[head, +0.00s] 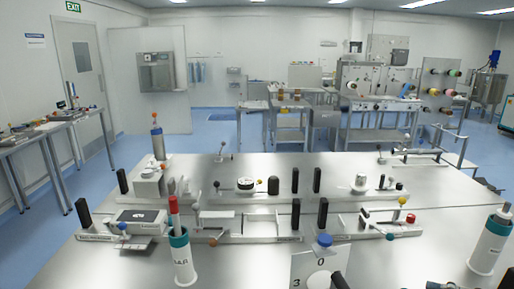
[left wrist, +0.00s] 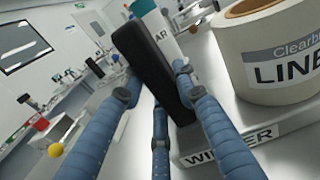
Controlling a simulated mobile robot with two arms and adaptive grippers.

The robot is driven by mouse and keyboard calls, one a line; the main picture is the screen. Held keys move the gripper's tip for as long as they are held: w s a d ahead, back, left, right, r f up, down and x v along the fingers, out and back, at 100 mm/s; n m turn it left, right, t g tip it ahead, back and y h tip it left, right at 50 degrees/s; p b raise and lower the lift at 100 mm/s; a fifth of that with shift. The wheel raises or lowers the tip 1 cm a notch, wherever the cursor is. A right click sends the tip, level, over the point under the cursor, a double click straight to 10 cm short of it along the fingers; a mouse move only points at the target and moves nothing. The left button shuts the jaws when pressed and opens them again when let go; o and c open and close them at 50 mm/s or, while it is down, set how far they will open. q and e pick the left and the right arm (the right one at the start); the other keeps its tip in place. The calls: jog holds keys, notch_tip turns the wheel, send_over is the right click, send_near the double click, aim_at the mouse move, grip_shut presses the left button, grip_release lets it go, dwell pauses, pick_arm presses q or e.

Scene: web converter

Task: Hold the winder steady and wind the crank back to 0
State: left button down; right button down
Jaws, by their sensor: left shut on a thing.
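My left gripper (left wrist: 152,92) shows in the left wrist view with its blue fingers closed around an upright black handle (left wrist: 145,50). The handle appears tilted in that view and stands beside a base labelled WINDER (left wrist: 235,142). A big white roll with a label (left wrist: 285,55) sits on that base. In the head view a white dial plate (head: 306,262) with the figures 0 and 3 shows at the bottom edge. A blue-topped knob (head: 324,240) is just above the 0. A dark bar (head: 340,281) is cut off below. The crank's exact setting is unclear. My right gripper is in neither view.
A white holder with a teal rim and a red-tipped pen (head: 181,255) stands left of the dial. A similar holder (head: 490,245) stands at far right. Several small fixtures with black handles (head: 295,213) and coloured knobs line the steel table (head: 245,260) farther back.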

pick_arm(q)
jog(key=shift+d+f, duration=0.1)
jog(key=shift+f, duration=0.05)
jog(key=c, duration=1.5)
grip_release()
jog(key=shift+o, duration=1.2)
jog(key=s, duration=0.4)
jog(key=s+d, duration=0.1)
jog(key=s, duration=0.3)
jog(key=s+d, duration=0.1)
jog(key=s, duration=0.3)
